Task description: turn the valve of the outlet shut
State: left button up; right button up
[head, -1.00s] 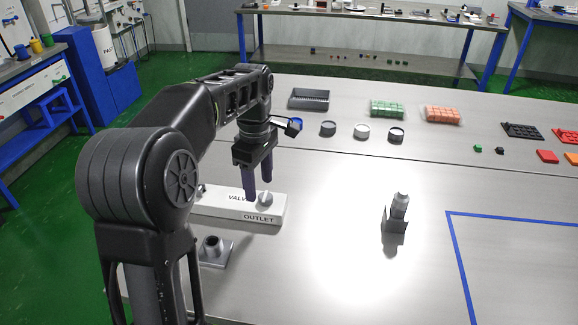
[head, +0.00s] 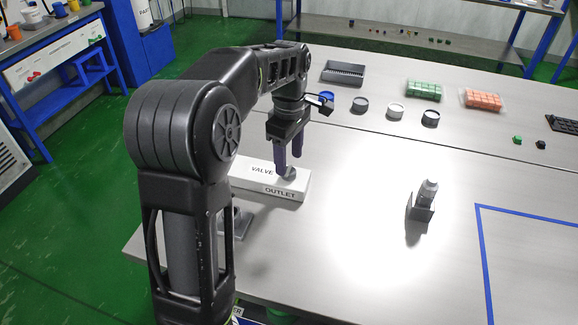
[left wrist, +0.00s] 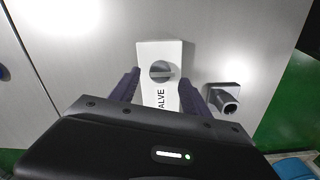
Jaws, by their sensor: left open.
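A white block marked VALVE and OUTLET (head: 297,190) lies on the steel table, with a round grey valve knob (head: 291,174) near its right end. In the left wrist view the knob (left wrist: 161,71) has a raised bar across its face. My left gripper (head: 290,165) points down at the block, its dark fingers apart and empty. In the left wrist view the knob lies between the lines of the two fingers, close to the fingertips (left wrist: 159,80). I cannot tell whether they touch it. My right gripper is not in view.
A grey fitting on a square base (left wrist: 228,98) stands beside the block, partly behind my arm in the head view. A grey bottle-like part in a holder (head: 424,200) stands to the right. Several round lids and a dark tray (head: 343,73) are farther back. Blue tape (head: 484,250) marks an area at right.

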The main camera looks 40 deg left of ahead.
aim_at(289, 170)
pick_arm(q)
jog(key=shift+f, duration=1.7)
jog(key=shift+c, duration=0.2)
grip_shut()
